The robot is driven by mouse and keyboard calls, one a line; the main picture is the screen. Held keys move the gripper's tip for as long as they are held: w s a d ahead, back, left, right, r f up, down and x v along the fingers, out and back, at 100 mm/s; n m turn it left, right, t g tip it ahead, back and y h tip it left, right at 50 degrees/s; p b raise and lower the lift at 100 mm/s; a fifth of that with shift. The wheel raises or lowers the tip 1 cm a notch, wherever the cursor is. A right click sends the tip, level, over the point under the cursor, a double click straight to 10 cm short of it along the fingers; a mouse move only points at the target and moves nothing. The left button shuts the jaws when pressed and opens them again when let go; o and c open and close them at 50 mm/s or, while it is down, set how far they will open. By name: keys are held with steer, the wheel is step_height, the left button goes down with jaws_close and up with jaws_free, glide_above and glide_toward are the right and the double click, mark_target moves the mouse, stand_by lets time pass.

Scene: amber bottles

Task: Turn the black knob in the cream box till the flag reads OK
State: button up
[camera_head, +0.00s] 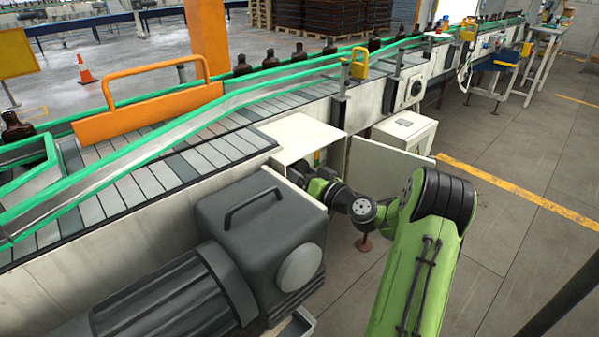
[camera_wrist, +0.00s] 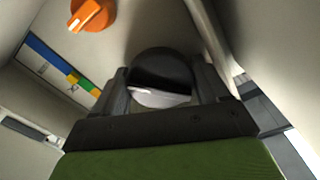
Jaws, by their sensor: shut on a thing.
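The cream box (camera_head: 300,134) stands against the side of the conveyor in the head view, with its door (camera_head: 385,163) swung open to the right. My gripper (camera_wrist: 162,92) reaches inside the box in the wrist view. Its two fingers are shut on the black knob (camera_wrist: 160,66), one on each side. A pale mark or edge shows on the knob between the fingers. A strip with blue, yellow and green fields (camera_wrist: 62,66) is on the panel left of the knob. I cannot read any word on it. In the head view my arm hides the knob.
An orange knob (camera_wrist: 92,15) is on the panel up and left of the black knob. A grey motor housing (camera_head: 262,235) stands close left of my arm. A second cream box (camera_head: 405,130) is behind the door. The floor at right is clear.

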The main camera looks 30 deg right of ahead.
steer(key=shift+f, duration=0.1)
stand_by(0.3)
steer(key=o, duration=0.7)
steer(key=shift+s, duration=0.1)
steer(key=s+d, duration=0.2)
steer(key=s, duration=1.3)
steer(key=shift+s+p, duration=0.25)
steer(key=shift+p, duration=0.05)
steer(key=shift+d, duration=0.1)
